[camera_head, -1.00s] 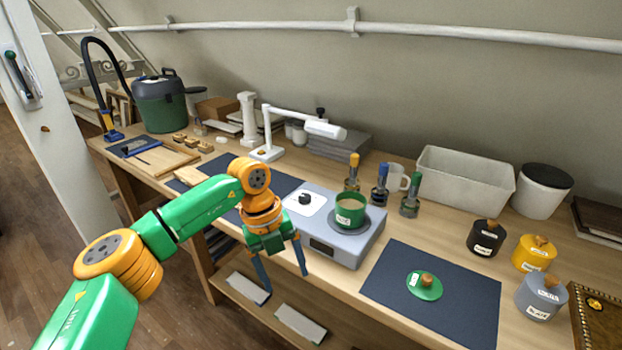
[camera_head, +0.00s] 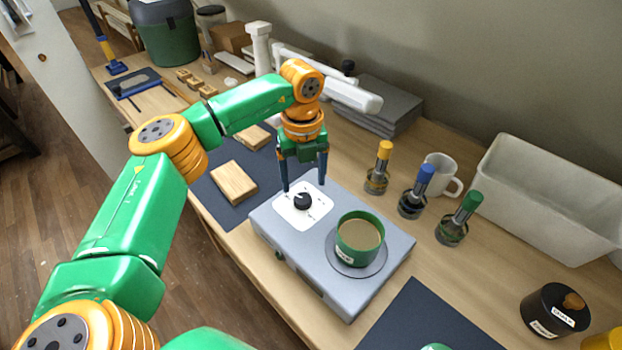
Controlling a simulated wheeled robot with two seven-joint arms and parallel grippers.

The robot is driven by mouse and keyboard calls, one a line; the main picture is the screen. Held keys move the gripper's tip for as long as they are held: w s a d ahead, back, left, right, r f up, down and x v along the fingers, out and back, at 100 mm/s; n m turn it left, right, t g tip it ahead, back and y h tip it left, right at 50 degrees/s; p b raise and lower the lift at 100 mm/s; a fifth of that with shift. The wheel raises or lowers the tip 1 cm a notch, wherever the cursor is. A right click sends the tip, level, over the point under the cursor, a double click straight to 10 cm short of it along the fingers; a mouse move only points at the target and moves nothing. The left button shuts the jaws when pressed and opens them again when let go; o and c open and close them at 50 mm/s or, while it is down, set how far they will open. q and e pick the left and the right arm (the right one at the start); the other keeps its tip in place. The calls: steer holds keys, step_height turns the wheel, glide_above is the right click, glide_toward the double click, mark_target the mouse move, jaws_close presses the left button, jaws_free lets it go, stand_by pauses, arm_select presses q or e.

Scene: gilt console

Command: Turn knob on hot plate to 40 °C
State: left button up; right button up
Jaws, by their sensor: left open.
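The grey hot plate (camera_head: 283,235) sits on the wooden bench in the middle of the view. Its black knob (camera_head: 303,201) stands on a white dial panel (camera_head: 320,213) on the plate's left part; the dial markings are too small to read. A green pot (camera_head: 360,240) with a pale brownish content stands on the round heating disc at the right. My left gripper (camera_head: 304,187) points down with its two dark blue fingers apart, just above and behind the knob, one on each side of it in the picture. I cannot tell if a finger touches the panel. My right gripper is not in view.
Yellow (camera_head: 378,168), blue (camera_head: 416,192) and green (camera_head: 459,219) capped bottles and a white mug (camera_head: 443,175) stand behind and right of the hot plate. A white lamp (camera_head: 340,92) reaches behind my gripper. Wooden blocks (camera_head: 234,183) lie on the dark mat to the left.

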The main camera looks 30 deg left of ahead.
mark_target(303, 198)
arm_select(q)
steer(key=f, duration=0.1)
steer(key=s+f, duration=0.1)
steer(key=shift+s+f+p, duration=0.2)
steer(key=shift+f+p, duration=0.1)
steer(key=shift+p, duration=0.1)
steer(key=shift+w+f, duration=0.3)
steer(key=shift+f, duration=0.6)
steer(key=shift+w+f, duration=0.15)
steer(key=shift+w, duration=0.05)
steer(key=shift+s, duration=0.15)
jaws_close()
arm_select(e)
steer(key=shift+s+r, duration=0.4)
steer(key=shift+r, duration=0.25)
